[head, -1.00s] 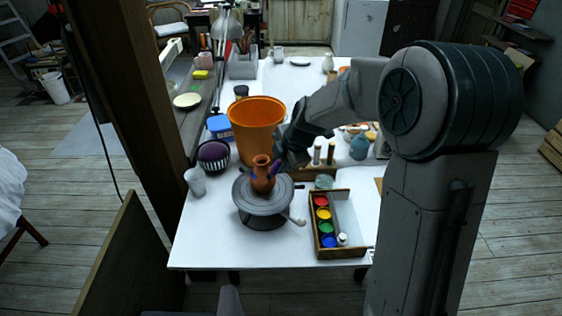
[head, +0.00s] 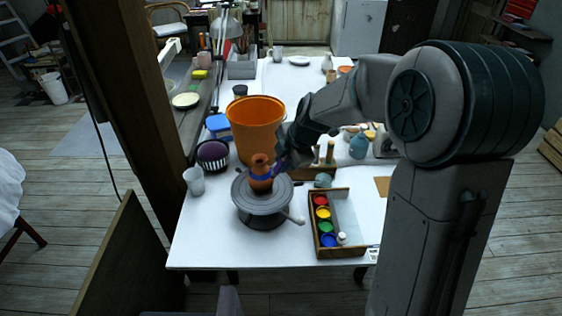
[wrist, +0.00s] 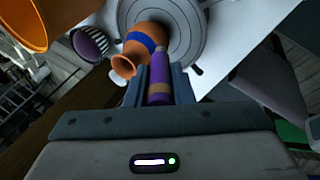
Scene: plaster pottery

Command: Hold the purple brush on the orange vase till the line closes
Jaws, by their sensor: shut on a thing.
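The orange vase (head: 260,170) stands upright on the grey turntable (head: 262,208) in the head view. A blue band (wrist: 140,40) runs around its upper body in the wrist view. My gripper (wrist: 158,88) is shut on the purple brush (wrist: 159,70), which points at the vase's side. The brush's far end meets the vase near the band; whether its tip touches cannot be told. In the head view the purple brush (head: 279,166) shows just right of the vase, with my gripper partly behind it. The far side of the vase is hidden.
A large orange bucket (head: 256,128) stands close behind the vase. A striped dark bowl (head: 212,154) and a white cup (head: 195,181) are on the left. A paint box (head: 337,225) with several colour pots lies on the right. The table's front strip is clear.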

